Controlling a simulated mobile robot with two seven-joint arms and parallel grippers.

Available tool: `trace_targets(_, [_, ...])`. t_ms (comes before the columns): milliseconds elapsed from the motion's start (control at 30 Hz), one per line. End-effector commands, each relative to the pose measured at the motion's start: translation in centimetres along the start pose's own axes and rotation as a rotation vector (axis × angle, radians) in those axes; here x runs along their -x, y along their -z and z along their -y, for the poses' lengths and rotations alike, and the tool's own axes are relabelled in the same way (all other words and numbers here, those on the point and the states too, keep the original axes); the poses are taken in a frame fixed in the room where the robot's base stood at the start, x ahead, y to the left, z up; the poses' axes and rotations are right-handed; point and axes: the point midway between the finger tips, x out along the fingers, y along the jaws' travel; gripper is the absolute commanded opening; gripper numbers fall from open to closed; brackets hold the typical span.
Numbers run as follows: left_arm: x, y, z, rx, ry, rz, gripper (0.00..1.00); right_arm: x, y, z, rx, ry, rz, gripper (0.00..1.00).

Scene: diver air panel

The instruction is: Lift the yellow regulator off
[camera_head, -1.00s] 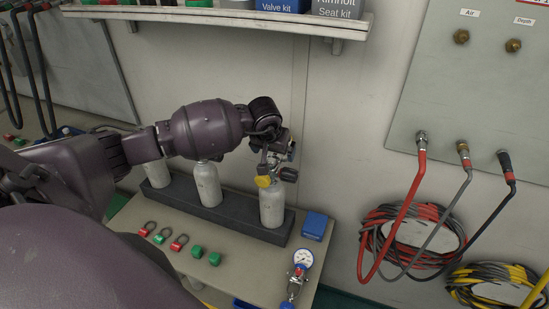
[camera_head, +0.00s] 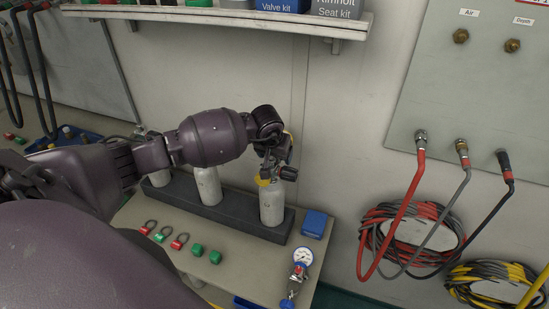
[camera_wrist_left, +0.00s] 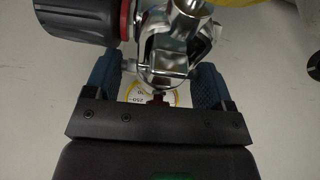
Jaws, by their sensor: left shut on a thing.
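The yellow regulator (camera_head: 263,181) is at the top of the rightmost pale cylinder (camera_head: 272,204), its yellow part facing left and a dark knob (camera_head: 288,174) on the right. My left gripper (camera_head: 274,157) is around its upper part and hides much of it. In the left wrist view the blue fingers stand on both sides of the regulator's chrome body (camera_wrist_left: 165,45), shut on it. A black knob with a red ring (camera_wrist_left: 80,18) and a dial with a yellow edge show there. Whether the regulator still touches the cylinder is hard to tell. My right gripper is not in view.
Other cylinders (camera_head: 208,186) stand in the dark rack (camera_head: 230,218) on the bench. Red and green caps, a blue box (camera_head: 314,224) and a gauge (camera_head: 302,259) lie in front and right. A shelf (camera_head: 220,16) is above; hoses hang from the panel at right.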

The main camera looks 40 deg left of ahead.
Motion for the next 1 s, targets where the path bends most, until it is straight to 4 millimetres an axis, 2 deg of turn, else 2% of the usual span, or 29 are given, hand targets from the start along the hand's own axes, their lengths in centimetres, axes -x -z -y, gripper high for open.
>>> trace_targets(367, [0.8, 0.5, 0.0, -0.001, -0.001, -0.005, 0.32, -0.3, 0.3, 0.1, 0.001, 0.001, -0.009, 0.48])
trace_targets(567, [3.3, 1.5, 0.0, -0.002, 0.001, -0.007, 0.32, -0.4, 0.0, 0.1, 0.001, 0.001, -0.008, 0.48])
trace_targets(767, [6.7, 2.9, 0.0, -0.002, 0.0, -0.009, 0.32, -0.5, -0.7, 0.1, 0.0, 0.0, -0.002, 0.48])
trace_targets(1000, [7.9, -0.7, 0.0, -0.004, 0.0, -0.002, 0.32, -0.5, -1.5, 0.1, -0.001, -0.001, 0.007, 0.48])
